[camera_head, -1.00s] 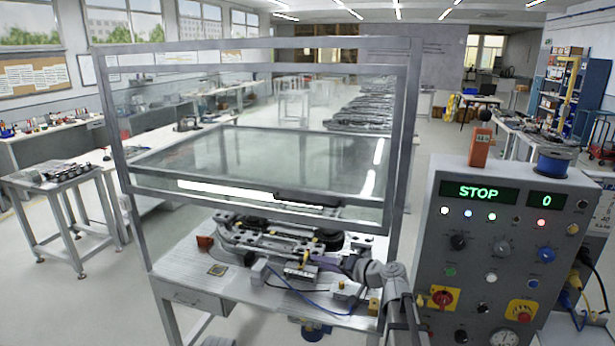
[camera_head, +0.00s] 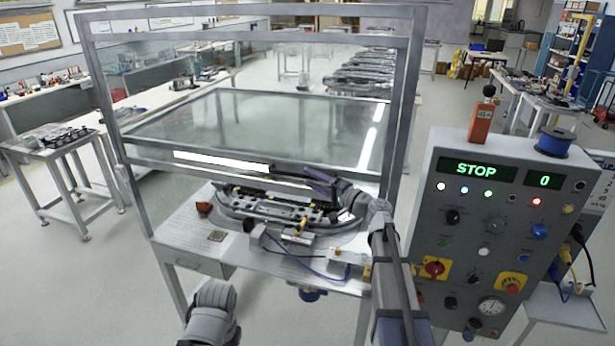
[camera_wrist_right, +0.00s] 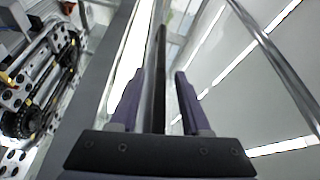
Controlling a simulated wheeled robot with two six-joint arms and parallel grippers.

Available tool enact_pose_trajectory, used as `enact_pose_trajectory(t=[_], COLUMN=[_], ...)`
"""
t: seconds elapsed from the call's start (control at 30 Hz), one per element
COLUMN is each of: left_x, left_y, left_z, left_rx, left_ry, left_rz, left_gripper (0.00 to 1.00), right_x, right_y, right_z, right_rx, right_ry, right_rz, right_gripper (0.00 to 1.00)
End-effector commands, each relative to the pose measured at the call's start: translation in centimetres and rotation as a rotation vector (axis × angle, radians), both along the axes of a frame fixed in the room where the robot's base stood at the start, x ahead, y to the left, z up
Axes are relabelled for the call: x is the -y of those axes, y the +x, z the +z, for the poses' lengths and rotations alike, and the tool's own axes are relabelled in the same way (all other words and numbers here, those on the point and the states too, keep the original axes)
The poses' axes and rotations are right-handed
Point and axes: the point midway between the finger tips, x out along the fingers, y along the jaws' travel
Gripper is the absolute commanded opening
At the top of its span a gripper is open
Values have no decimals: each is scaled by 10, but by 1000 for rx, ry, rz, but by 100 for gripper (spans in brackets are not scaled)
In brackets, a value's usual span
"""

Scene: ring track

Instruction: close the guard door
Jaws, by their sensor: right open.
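The guard door (camera_head: 150,163) is a clear panel in a grey metal frame. It stands raised in its guard frame, with its lower rail above the worktable. A dark handle bar (camera_head: 290,169) runs along the lower rail. My right gripper (camera_head: 318,181) is at the right end of this bar. In the right wrist view the handle bar (camera_wrist_right: 160,50) lies between the two purple fingers, which are open with gaps showing beside it. My left gripper is outside the view; only a grey part of my left arm shows at the bottom.
Under the door, the ring track (camera_head: 265,207) sits on the worktable (camera_head: 180,232) with a blue cable in front. A control box (camera_head: 480,210) reading STOP and 0 stands close on the right. A small side table (camera_head: 60,150) is at left.

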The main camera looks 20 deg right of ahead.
Motion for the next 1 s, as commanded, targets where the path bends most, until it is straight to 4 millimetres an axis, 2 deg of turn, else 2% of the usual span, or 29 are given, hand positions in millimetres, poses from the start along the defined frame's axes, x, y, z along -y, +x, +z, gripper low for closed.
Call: enact_pose_trajectory(t=[0.2,0.5,0.93,1.0], left_x=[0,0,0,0], left_y=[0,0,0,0], left_z=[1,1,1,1], left_rx=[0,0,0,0], left_ry=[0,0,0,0], left_rz=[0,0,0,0], left_gripper=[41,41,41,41], right_x=[-9,-11,-11,-11], right_y=[15,15,15,15], right_z=[1,1,1,1], right_rx=[0,1,1,1], right_ry=[0,-1,-1,-1], right_rz=[0,0,0,0], right_gripper=[47,47,0,0])
